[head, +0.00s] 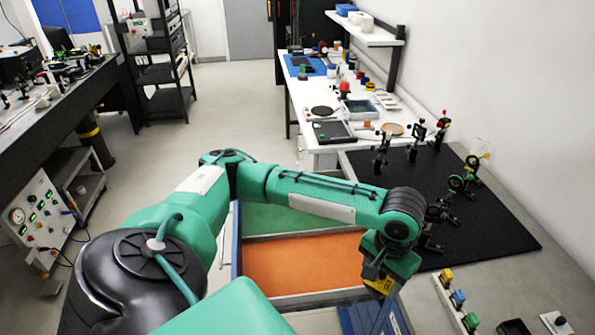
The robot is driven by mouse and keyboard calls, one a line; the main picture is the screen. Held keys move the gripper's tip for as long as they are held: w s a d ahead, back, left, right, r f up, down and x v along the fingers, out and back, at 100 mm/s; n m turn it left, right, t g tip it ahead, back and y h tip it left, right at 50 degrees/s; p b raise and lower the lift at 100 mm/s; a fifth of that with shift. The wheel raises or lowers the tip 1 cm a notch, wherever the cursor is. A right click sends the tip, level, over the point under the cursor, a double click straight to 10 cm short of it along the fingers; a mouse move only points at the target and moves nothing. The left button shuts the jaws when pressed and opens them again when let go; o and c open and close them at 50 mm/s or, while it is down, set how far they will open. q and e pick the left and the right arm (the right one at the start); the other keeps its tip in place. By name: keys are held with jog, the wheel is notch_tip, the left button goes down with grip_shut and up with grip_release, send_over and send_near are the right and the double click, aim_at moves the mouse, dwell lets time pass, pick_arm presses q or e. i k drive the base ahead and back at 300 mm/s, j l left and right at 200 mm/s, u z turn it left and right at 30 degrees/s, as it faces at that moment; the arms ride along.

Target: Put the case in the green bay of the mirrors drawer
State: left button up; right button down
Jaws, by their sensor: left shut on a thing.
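My left gripper (384,301) hangs pointing down at the right end of the open drawer, near its front corner. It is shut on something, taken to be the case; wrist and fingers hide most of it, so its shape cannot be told. A yellow patch shows at the wrist. The drawer (237,242) has blue outer sides and pale dividers. Its green bay (285,218) lies at the back, partly covered by my forearm, and its visible floor is bare. The orange bay (305,262) lies nearer and looks empty. My right gripper is not in view.
A black optics board (480,225) with several mounts stands right of the drawer. A white bench (310,105) with trays and small parts runs behind. A strip with coloured knobs (458,299) sits at front right. The floor (235,110) behind is clear.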

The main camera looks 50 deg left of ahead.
aim_at(271, 212)
jog(key=j+u, duration=0.1)
jog(key=j, duration=0.35)
jog(key=i+j, duration=0.1)
jog(key=j, duration=0.4)
jog(key=j+u, duration=0.15)
jog(key=j, duration=0.3)
jog(key=i+j+u, duration=0.1)
jog(key=j, duration=0.35)
jog(key=i, duration=0.05)
